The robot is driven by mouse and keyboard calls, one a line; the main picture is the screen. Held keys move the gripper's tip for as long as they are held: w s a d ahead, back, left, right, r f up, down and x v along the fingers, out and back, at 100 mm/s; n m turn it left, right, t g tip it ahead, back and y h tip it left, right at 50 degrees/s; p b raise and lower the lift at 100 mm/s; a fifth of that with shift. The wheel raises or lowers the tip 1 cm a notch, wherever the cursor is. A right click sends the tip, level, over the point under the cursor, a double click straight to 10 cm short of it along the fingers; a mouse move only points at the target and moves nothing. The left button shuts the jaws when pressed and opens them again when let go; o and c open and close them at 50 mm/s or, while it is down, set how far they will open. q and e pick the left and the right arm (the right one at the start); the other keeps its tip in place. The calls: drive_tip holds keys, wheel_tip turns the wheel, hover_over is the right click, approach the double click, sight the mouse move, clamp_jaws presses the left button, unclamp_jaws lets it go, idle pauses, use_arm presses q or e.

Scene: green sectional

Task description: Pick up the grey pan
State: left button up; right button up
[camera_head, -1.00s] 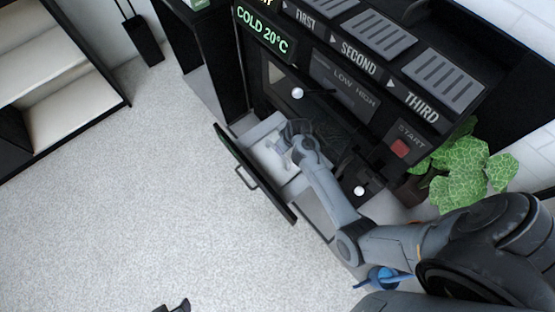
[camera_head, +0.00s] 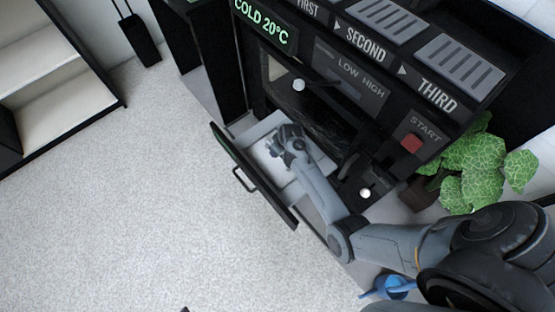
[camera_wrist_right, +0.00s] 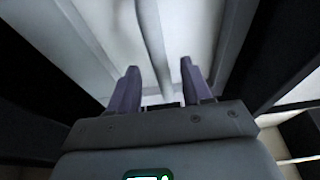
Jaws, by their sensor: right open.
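My right gripper (camera_head: 277,140) is over the open drawer, near its inner end. The right wrist view shows its two fingers (camera_wrist_right: 160,68) apart, pointing into the pale drawer interior. A narrow light grey bar (camera_wrist_right: 150,35) runs lengthwise between the fingers; I cannot tell whether it is a pan handle or part of the drawer. I cannot clearly make out a grey pan in either view. The drawer's dark front panel (camera_head: 262,187) carries a bar handle (camera_head: 243,181). My left gripper cannot be made out.
The black appliance (camera_head: 345,85) with labelled panels rises behind the drawer. A leafy green plant (camera_head: 478,170) stands at right. A blue object (camera_head: 397,287) is below my arm. A shelf unit (camera_head: 45,95) stands at far left. The pale carpet (camera_head: 120,210) between is clear.

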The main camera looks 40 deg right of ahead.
drive_tip(key=b+x, duration=0.2)
drive_tip(key=x, duration=0.1)
drive_tip(key=shift+w+a+f, duration=0.1)
drive_tip(key=shift+w+f, duration=0.05)
drive_tip(key=shift+f, duration=0.15)
drive_tip(key=shift+f, duration=0.2)
idle(0.5)
drive_tip(key=shift+c, duration=0.5)
clamp_jaws()
idle(0.5)
idle(0.4)
